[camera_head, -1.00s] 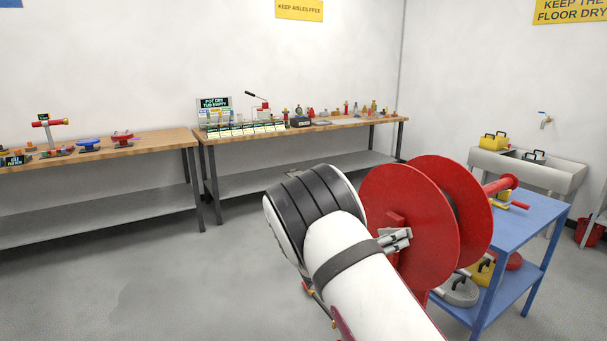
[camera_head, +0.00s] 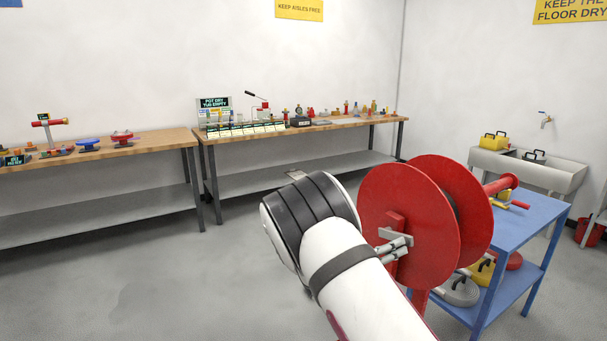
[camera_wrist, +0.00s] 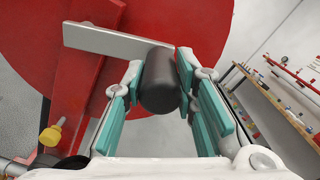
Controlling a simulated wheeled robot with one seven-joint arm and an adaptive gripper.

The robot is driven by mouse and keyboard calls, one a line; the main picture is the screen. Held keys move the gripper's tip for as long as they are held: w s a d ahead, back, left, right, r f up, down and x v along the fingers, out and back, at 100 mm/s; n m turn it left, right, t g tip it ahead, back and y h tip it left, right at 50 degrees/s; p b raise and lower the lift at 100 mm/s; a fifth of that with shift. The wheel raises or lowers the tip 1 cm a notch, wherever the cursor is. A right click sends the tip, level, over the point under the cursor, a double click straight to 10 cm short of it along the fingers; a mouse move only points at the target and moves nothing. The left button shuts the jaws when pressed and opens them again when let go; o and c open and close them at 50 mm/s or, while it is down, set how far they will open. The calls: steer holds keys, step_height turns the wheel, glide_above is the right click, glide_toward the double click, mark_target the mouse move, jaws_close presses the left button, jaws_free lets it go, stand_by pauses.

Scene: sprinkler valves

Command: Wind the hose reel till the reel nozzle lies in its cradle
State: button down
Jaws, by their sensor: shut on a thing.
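The red hose reel (camera_head: 405,220) stands at centre right, with two large discs. Its grey crank arm (camera_wrist: 115,43) crosses the near disc in the wrist view. My gripper (camera_wrist: 160,88) is shut on the black crank handle (camera_wrist: 160,75), with a teal-padded finger on each side. In the head view my gripper (camera_head: 397,246) is in front of the near disc, and my arm hides part of the reel's lower side. I cannot make out the reel nozzle or its cradle for certain in either view.
Workbenches line the back wall. The floor at left is clear.

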steer(key=shift+s+d+f+b, duration=0.15)
steer(key=shift+f+b, duration=0.2)
steer(key=shift+f, duration=0.7)
steer(key=shift+f+b, duration=0.5)
steer(key=shift+f, duration=0.55)
steer(key=shift+f, duration=0.15)
steer(key=shift+w+a+f+b, duration=0.15)
steer(key=shift+w+f+b, duration=0.05)
steer(key=shift+f+b, duration=0.25)
steer(key=shift+w+a+f+b, duration=0.15)
steer(key=shift+f+b, duration=0.15)
steer(key=shift+f, duration=0.15)
steer(key=shift+w+a+f+b, duration=0.15)
steer(key=shift+w+f+b, duration=0.1)
steer(key=shift+f+b, duration=0.2)
steer(key=shift+w+a+f+b, duration=0.15)
steer(key=shift+w+f+b, duration=0.1)
steer(key=shift+f+b, duration=0.15)
steer(key=shift+f, duration=0.15)
